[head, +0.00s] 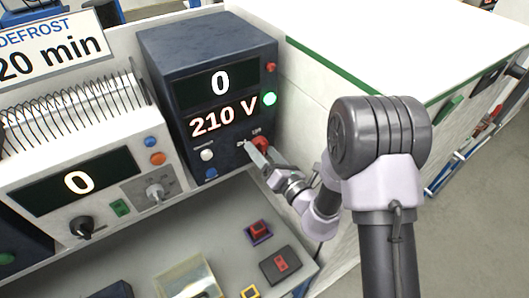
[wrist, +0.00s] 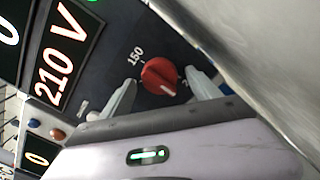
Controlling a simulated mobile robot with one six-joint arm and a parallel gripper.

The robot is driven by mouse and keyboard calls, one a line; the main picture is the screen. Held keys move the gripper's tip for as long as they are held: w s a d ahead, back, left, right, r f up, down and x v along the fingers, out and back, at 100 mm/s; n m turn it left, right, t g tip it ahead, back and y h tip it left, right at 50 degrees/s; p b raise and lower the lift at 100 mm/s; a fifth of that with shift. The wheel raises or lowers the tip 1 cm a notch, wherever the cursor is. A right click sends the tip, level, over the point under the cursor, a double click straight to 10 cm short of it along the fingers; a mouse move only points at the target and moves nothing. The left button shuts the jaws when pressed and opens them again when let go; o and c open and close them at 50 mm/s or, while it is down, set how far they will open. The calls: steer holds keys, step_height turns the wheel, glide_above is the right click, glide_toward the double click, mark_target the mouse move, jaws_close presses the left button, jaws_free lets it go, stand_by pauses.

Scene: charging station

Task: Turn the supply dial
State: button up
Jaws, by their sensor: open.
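The supply is a dark blue unit (head: 183,60) with a display (head: 222,119) reading 210 V and an upper display reading 0. Its red supply dial (head: 262,142) is at the lower right of the face, partly covered by my gripper in the head view. In the wrist view the red dial (wrist: 161,75) is plain, with a white pointer mark toward the lower right and "150" printed to its upper left. My gripper (wrist: 161,80) is open, one finger on each side of the dial; contact cannot be told. It also shows in the head view (head: 258,152).
A green lamp (head: 269,99) glows on the unit, below a red button (head: 271,67). A white knob (head: 207,155) sits left of the dial. A white instrument (head: 40,180) reading 0 stands to the left. Small switches lie on the grey shelf (head: 222,222) below; a white wall is at right.

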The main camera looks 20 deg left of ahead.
steer(key=p+v, duration=0.4)
steer(key=v, duration=1.3)
steer(key=shift+d+p, duration=0.25)
steer(key=shift+p, duration=0.05)
steer(key=shift+s, duration=0.1)
